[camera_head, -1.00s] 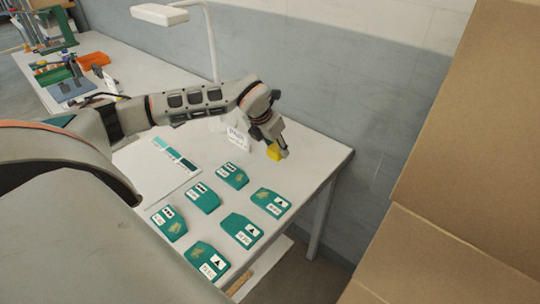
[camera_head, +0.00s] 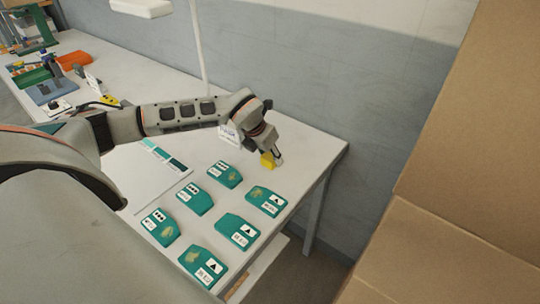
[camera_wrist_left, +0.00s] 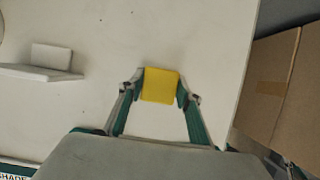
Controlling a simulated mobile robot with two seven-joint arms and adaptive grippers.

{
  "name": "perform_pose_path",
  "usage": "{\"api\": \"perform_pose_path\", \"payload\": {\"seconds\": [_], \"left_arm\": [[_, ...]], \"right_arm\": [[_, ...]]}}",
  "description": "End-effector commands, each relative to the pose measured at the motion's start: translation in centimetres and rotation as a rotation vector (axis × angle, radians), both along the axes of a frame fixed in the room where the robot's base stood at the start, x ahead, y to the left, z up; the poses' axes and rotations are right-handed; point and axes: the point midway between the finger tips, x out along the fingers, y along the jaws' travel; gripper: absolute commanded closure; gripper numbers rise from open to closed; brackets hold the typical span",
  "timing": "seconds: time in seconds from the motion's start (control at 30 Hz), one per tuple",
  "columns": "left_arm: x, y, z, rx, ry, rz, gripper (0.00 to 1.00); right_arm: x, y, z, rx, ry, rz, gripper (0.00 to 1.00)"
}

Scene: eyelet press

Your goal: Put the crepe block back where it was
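The crepe block is a small yellow block (camera_head: 267,160) near the far right end of the white table. My left gripper (camera_head: 274,156) reaches over the table from the left and points down with the block between its fingertips. In the left wrist view the yellow block (camera_wrist_left: 160,86) sits between both fingers of the left gripper (camera_wrist_left: 160,98), which appear closed against its sides. The block is at or just above the table surface; I cannot tell whether it touches.
Several teal cards (camera_head: 239,231) lie in front of the block. A white sign (camera_head: 229,135) stands behind my left wrist, and a white sheet with teal swatches (camera_head: 164,156) lies left. A lamp post (camera_head: 199,45) rises behind. Cardboard (camera_head: 445,240) fills the right side.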

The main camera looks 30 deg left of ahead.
Motion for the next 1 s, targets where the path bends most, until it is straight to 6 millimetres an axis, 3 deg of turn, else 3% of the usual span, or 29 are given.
{"api": "perform_pose_path", "payload": {"seconds": [0.03, 0.07, 0.5, 0.67, 0.8, 1.0], "left_arm": [[0.0, 0.0, -0.1, 0.000, 0.000, 0.000, 0.56], [0.0, 0.0, -0.1, 0.000, 0.000, 0.000, 0.49], [0.0, 0.0, 0.5, 0.000, 0.000, 0.000, 0.49], [-0.9, 0.2, 2.6, 0.001, 0.001, -0.001, 0.49], [-2.0, 0.3, 5.1, 0.001, -0.004, -0.001, 0.49], [-3.6, 0.5, 8.6, 0.001, -0.003, 0.000, 0.49]], "right_arm": [[0.0, -0.1, -0.1, -0.002, 0.000, 0.000, 1.00], [0.0, -0.1, 0.0, -0.002, 0.000, 0.000, 1.00], [0.0, -0.1, 0.4, -0.002, 0.000, 0.000, 1.00], [-0.3, -0.8, 1.2, -0.013, 0.013, -0.011, 1.00], [-0.9, -1.9, -0.6, -0.028, 0.042, -0.028, 1.00], [-1.0, -1.8, -0.7, -0.025, 0.045, -0.030, 1.00]]}}
